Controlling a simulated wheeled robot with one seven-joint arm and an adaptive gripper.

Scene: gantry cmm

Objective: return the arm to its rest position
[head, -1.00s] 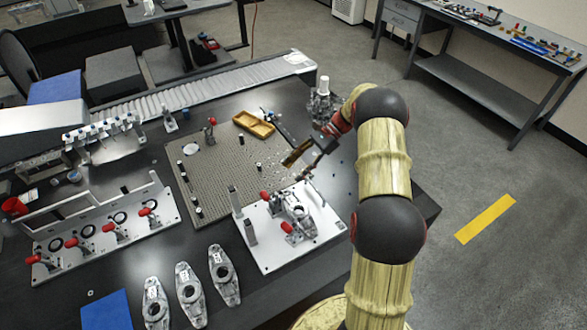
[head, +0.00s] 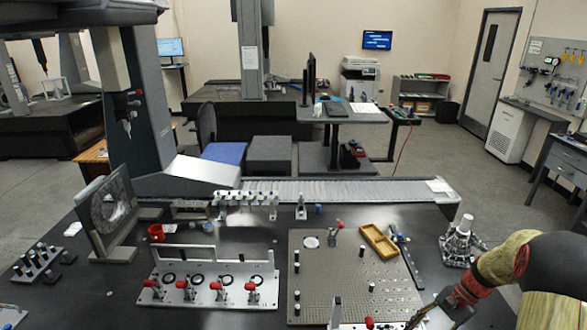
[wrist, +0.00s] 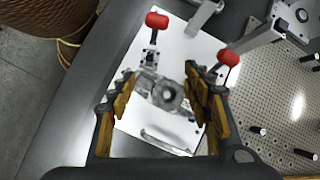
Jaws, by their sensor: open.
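My gripper (head: 432,313) is at the bottom right of the head view, over the table's front right part, with my arm reaching in from the right edge. In the wrist view my gripper (wrist: 163,82) has its two fingers spread apart with nothing held between them. Below and between the fingers is a grey metal casting (wrist: 168,95) on a white fixture plate (wrist: 180,45). Red-tipped toggle clamps (wrist: 157,21) stand beside the casting. Most of the fixture plate is cut off below the head view.
A perforated plate (head: 338,268) with small posts and a yellow tray (head: 379,241) lies left of my gripper. A grey metal part with a white top (head: 460,243) stands close behind my arm. A fixture with red clamps (head: 215,290) is further left. The conveyor (head: 350,191) runs along the back.

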